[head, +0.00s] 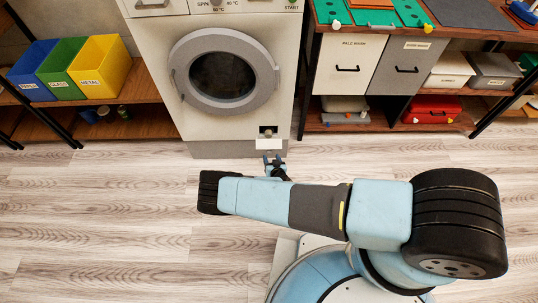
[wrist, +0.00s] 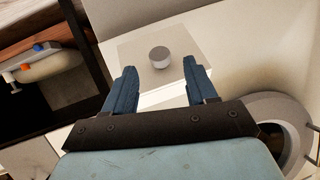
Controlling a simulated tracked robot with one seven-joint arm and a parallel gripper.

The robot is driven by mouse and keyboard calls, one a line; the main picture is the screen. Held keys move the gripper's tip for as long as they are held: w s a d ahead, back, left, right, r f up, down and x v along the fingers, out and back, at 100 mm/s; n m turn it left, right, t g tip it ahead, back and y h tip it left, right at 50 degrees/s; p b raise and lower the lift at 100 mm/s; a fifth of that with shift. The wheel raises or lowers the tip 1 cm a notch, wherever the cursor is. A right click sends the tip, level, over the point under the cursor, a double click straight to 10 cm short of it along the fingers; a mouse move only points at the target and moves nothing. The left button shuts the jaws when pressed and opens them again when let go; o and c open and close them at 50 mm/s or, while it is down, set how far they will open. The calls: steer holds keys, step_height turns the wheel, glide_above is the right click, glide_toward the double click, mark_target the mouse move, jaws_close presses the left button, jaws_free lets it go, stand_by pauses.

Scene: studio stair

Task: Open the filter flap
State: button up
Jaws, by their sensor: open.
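The washing machine (head: 165,60) stands ahead, with its round door (head: 222,76). Low on its right front, the filter opening (head: 267,131) is exposed, with a round grey filter cap (wrist: 160,57) inside it in the wrist view. The white filter flap (head: 268,145) is folded down and out below the opening; in the wrist view it is a bright strip (wrist: 168,94) partly hidden by my gripper. My gripper (head: 275,163) is open and empty, just in front of and below the flap. Its fingers (wrist: 158,72) flank the strip; contact cannot be told.
Blue (head: 30,70), green (head: 62,68) and yellow (head: 98,67) bins stand on a left shelf. Right of the machine are a pale drawer (head: 347,65), a grey drawer (head: 405,66) and a red toolbox (head: 432,110). The wooden floor (head: 110,210) is clear.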

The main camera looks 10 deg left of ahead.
steer(key=shift+x, duration=2.2)
steer(key=shift+c, duration=0.5)
jaws_close()
steer(key=shift+s+a+f, duration=0.1)
steer(key=shift+s+a, duration=0.05)
steer(key=shift+a, duration=0.05)
